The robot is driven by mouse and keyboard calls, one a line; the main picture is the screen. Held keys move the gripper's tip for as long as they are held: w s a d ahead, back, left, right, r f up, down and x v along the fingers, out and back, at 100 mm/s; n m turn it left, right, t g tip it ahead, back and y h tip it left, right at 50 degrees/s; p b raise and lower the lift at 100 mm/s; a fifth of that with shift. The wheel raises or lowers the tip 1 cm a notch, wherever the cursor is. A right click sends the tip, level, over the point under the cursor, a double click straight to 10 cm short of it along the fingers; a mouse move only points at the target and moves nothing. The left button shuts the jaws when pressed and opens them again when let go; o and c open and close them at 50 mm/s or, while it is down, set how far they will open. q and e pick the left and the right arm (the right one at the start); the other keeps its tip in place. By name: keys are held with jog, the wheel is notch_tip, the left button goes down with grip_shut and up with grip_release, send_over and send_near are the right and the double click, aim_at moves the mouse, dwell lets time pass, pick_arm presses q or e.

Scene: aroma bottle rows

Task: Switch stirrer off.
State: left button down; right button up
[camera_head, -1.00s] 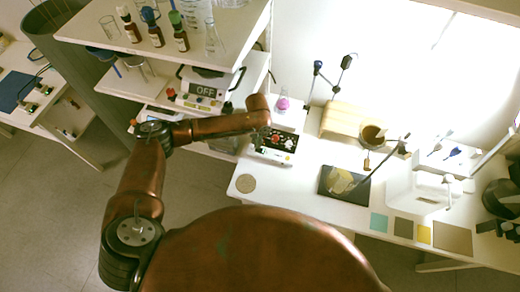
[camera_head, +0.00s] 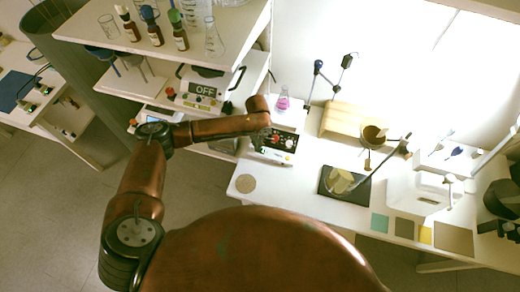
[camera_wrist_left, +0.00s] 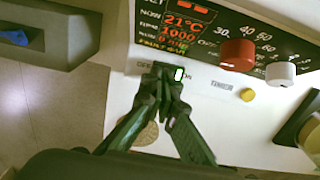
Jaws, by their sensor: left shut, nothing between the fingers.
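The stirrer (camera_head: 278,145) is a white box with a dark control panel, and it stands at the left end of the white bench. In the left wrist view, its panel shows a lit orange display (camera_wrist_left: 180,28), a red knob (camera_wrist_left: 237,55), a white knob (camera_wrist_left: 280,73) and a yellow button (camera_wrist_left: 247,94). My right gripper is out of view.
A flask with pink liquid (camera_head: 283,99) stands on top of the stirrer. A round tan mat (camera_head: 246,183) lies in front. A dark plate with a dish (camera_head: 340,182) is to the right. Shelves with bottles (camera_head: 180,35) and a device reading OFF (camera_head: 203,91) are left.

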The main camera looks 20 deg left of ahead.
pick_arm(q)
jog(key=shift+f+b, duration=0.3)
jog(key=shift+f, duration=0.35)
dwell(0.4)
jog(key=shift+r+p, duration=3.15)
jog(key=shift+r, duration=0.45)
jog(key=shift+f, duration=0.1)
